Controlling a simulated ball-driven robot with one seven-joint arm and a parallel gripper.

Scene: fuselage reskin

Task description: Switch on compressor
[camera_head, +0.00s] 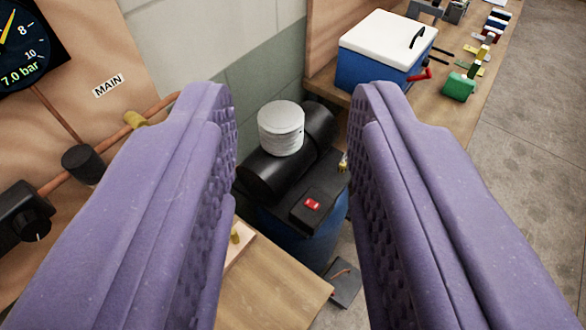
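The compressor (264,177) stands on the floor by the wall, seen between my gripper's fingers. It has a black motor body, a ribbed pale cylinder on top, a dark box and a blue tank below. A small red switch (312,204) sits on the top of the dark box. I cannot tell which way the switch is set. My gripper (293,105) has two purple, padded fingers, wide open and empty. The fingers look nearer to the camera than the compressor and appear apart from the switch. The right finger hides part of the compressor's right side.
A gauge (18,48) reading 7.0 bar and a copper pipe (68,160) are on the left board. A wooden bench (452,62) at the back right holds a blue and white cooler (384,52) and several small parts. A wooden surface (268,287) lies in front. Open floor is at right.

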